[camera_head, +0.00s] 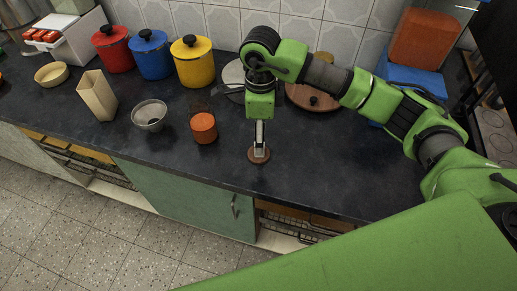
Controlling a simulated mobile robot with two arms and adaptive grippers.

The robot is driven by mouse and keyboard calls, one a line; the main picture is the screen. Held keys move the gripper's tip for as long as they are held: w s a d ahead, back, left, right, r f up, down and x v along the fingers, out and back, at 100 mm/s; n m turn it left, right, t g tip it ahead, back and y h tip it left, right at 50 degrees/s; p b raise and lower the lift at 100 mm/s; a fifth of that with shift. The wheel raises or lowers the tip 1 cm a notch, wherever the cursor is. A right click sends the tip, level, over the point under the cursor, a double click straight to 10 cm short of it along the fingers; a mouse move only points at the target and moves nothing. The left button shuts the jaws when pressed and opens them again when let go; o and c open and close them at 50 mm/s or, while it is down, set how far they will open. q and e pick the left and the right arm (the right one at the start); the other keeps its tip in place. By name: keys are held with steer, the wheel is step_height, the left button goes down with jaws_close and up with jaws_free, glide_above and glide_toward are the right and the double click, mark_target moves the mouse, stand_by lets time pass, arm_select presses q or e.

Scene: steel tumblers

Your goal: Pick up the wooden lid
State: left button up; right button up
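A small round brown wooden lid (252,159) lies flat on the dark countertop near its front edge. My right gripper (260,151) points straight down at it, with its fingertips at the middle of the lid. The fingers hide the lid's centre, and they are seen too narrowly to tell whether they are open or shut on it. A larger round wooden piece with a dark knob (313,99) lies farther back, partly behind my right arm. My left gripper is not in view.
Red (114,50), blue (152,56) and yellow (194,64) canisters line the back. The counter right of the lid is clear.

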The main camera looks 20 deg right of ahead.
step_height(320, 180, down, 2)
steer(key=shift+w+f, duration=0.25)
steer(key=shift+f, duration=0.2)
steer(key=f+p, duration=0.1)
steer(key=f, duration=0.1)
steer(key=f+p, duration=0.1)
steer(key=f, duration=0.1)
steer(key=shift+w+d, duration=0.1)
steer(key=shift+d, duration=0.1)
steer(key=shift+f, duration=0.5)
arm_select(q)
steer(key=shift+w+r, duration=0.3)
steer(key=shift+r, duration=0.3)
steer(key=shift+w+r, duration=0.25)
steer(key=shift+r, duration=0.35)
arm_select(e)
steer(key=c, duration=1)
